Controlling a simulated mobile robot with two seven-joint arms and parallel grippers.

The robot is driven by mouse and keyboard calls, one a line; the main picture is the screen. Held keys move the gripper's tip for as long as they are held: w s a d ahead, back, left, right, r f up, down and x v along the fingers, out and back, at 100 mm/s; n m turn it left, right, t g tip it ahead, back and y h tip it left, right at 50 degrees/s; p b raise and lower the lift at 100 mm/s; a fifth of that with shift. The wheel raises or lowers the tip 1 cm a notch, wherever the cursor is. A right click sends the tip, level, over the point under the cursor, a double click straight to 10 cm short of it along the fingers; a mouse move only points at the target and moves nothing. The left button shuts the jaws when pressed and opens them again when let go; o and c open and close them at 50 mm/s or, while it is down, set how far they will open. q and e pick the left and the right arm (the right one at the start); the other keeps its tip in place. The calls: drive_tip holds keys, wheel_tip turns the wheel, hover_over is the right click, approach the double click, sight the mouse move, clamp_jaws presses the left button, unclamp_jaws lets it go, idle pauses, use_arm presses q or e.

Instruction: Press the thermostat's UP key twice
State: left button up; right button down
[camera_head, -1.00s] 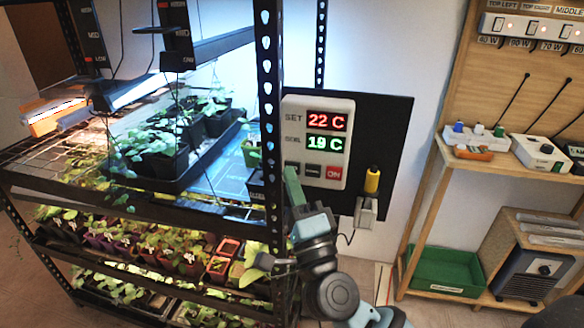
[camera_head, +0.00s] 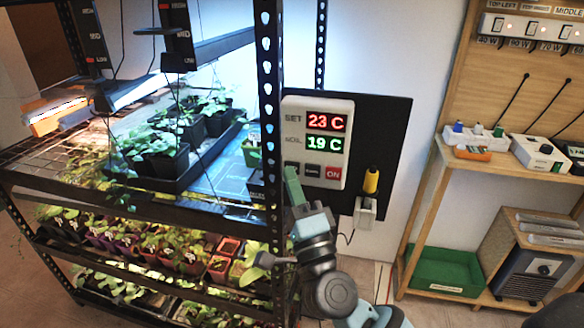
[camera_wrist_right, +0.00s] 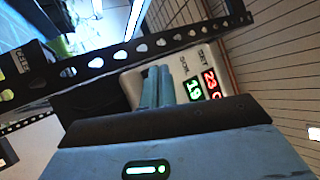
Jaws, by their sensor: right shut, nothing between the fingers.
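The thermostat (camera_head: 318,150) is a white box on a dark panel beside the rack post. Its red SET display (camera_head: 326,122) reads 23 C and its green SOIL display (camera_head: 325,144) reads 19 C. A dark key (camera_head: 313,170) and a red ON key (camera_head: 333,173) sit below. My right gripper (camera_head: 291,172) is shut and empty, its tips at the left end of the key row, hiding the key there. I cannot tell whether they touch it. The right wrist view shows the shut fingers (camera_wrist_right: 158,86) against the thermostat (camera_wrist_right: 203,62). My left gripper is not in view.
The black perforated rack post (camera_head: 270,130) stands close left of my right gripper, with seedling trays behind it. A wooden shelf (camera_head: 420,215) with a green bin (camera_head: 446,268) stands further right.

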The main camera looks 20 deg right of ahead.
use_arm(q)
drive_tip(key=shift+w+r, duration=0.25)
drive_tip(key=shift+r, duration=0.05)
use_arm(e)
drive_tip(key=shift+s+a, duration=0.3)
drive_tip(key=shift+s, duration=0.15)
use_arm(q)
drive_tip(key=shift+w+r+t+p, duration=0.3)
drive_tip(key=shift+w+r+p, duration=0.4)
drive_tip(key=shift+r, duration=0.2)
use_arm(e)
drive_tip(key=shift+s+a, duration=0.7)
drive_tip(key=shift+s, duration=0.35)
drive_tip(key=shift+s+a, duration=0.7)
drive_tip(key=shift+s, duration=0.35)
drive_tip(key=shift+d, duration=0.1)
